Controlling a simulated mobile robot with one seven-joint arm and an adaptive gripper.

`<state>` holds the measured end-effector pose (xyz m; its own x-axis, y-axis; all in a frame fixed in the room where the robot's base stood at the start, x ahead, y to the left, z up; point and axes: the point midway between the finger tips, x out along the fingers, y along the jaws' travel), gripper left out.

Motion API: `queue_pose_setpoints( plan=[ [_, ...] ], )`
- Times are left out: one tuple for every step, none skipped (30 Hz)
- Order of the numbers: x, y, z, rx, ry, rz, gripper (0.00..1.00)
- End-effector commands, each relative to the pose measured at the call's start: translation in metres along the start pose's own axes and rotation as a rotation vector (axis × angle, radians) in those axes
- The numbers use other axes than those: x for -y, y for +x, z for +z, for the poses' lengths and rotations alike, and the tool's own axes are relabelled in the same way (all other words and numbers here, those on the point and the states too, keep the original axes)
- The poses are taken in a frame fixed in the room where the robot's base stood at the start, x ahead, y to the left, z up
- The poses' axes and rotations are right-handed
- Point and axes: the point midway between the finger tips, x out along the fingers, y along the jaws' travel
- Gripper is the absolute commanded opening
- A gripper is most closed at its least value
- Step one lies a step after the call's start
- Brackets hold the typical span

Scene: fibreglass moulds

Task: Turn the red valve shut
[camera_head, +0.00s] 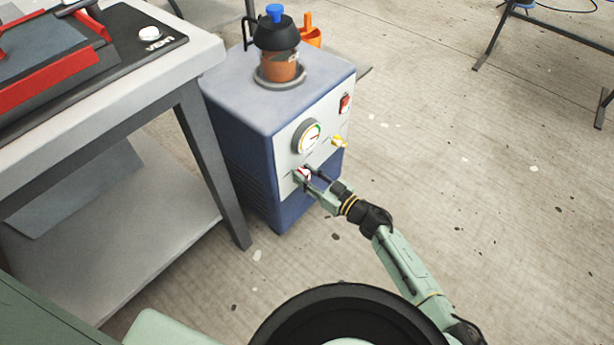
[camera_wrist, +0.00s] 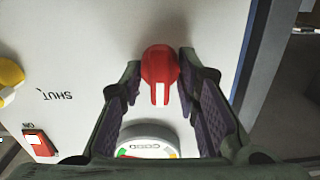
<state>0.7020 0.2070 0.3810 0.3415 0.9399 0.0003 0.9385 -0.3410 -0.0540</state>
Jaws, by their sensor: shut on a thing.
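The red valve (camera_wrist: 159,68) is a round red knob with a white stripe, on the white front panel (camera_head: 325,145) of a blue machine. In the wrist view its stripe points down toward the gauge. In the head view the valve (camera_head: 305,173) is partly covered by my fingers. My gripper (camera_wrist: 158,80) has one finger on each side of the knob and is shut on it. It also shows in the head view (camera_head: 308,177), reaching the panel from the lower right. The word SHUT (camera_wrist: 57,96) is printed on the panel, to the left of the valve in the wrist view.
A round gauge (camera_head: 308,136) sits above the valve. A yellow knob (camera_head: 340,141) and a red switch (camera_head: 345,103) are to its right. A pot with a blue cap (camera_head: 275,45) stands on the machine. A grey workbench (camera_head: 213,50) stands close on the left.

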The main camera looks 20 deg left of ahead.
Motion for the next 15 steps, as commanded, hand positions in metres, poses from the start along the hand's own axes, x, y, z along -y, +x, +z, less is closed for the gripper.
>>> queue_pose_setpoints(
  plan=[
    [0.0005,-0.0004,0.0015,0.000,-0.043,-0.001,0.01],
    [0.0007,-0.0004,0.0014,0.000,-0.072,-0.001,0.01],
    [0.0008,-0.0005,0.0015,0.000,-0.110,-0.001,0.01],
    [0.0010,-0.0006,0.0016,0.000,-0.138,-0.001,0.01],
    [0.0011,-0.0006,0.0018,0.000,-0.167,-0.001,0.01],
    [0.0012,-0.0007,0.0019,0.001,-0.205,0.000,0.01],
    [0.0014,-0.0006,0.0020,0.001,-0.233,0.000,0.01],
    [0.0016,-0.0006,0.0021,0.001,-0.262,0.000,0.01],
    [0.0019,-0.0005,0.0020,0.000,-0.299,0.000,0.01],
    [0.0021,-0.0005,0.0020,0.000,-0.328,0.000,0.01],
    [0.0023,-0.0004,0.0020,0.000,-0.357,0.000,0.01],
    [0.0026,-0.0004,0.0021,0.000,-0.394,-0.001,0.01],
    [0.0027,-0.0004,0.0023,0.000,-0.422,-0.001,0.01],
    [0.0029,-0.0004,0.0025,0.001,-0.449,-0.001,0.01],
    [0.0030,-0.0004,0.0026,0.001,-0.484,-0.001,0.01]
  ],
)
